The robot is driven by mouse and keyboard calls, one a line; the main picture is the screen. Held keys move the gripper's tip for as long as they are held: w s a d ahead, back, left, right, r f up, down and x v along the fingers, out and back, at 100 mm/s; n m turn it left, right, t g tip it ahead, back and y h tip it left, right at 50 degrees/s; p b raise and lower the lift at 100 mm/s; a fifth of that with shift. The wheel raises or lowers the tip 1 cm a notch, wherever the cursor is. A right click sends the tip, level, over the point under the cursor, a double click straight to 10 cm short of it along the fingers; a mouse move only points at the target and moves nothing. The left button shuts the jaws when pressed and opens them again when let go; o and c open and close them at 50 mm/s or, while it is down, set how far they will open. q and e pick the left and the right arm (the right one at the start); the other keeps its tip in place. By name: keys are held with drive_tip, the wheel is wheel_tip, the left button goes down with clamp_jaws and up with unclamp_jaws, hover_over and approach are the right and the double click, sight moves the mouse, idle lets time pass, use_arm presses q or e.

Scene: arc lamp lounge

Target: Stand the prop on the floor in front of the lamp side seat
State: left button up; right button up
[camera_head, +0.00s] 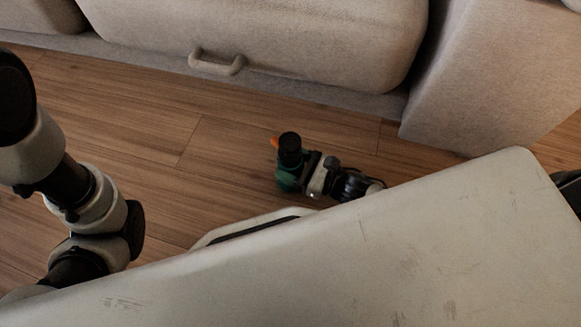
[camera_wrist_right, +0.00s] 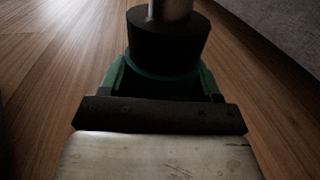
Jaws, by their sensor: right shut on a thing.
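The prop (camera_head: 289,143) shows in the head view as a small dark piece with a round black top. My right gripper (camera_head: 287,178) is shut on it, with green at the jaws and an orange bit beside them. In the right wrist view the prop (camera_wrist_right: 167,38) is a wide black collar with a metal shaft above it, between the green fingers. Its lower end is hidden, so I cannot tell whether it touches the floor. A beige seat (camera_head: 270,35) with a handle stands just beyond. The lamp is not in view. My left arm shows, but its gripper does not.
The wooden floor (camera_head: 150,125) is bare around the right gripper and along the seat front. A looped handle (camera_head: 217,63) sticks out from the seat. Another beige upholstered block (camera_head: 490,75) stands at the right. My own pale body covers the lower right.

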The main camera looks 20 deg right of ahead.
idle(0.3)
drive_tip(key=o, duration=1.4)
drive_tip(key=shift+f, duration=0.2)
drive_tip(key=shift+r, duration=0.2)
drive_tip(key=p+v, duration=0.5)
drive_tip(key=v, duration=0.5)
drive_tip(key=shift+s+d, duration=0.3)
drive_tip(key=shift+s+d+p, duration=0.35)
drive_tip(key=shift+s+d, duration=0.05)
drive_tip(key=shift+d, duration=0.05)
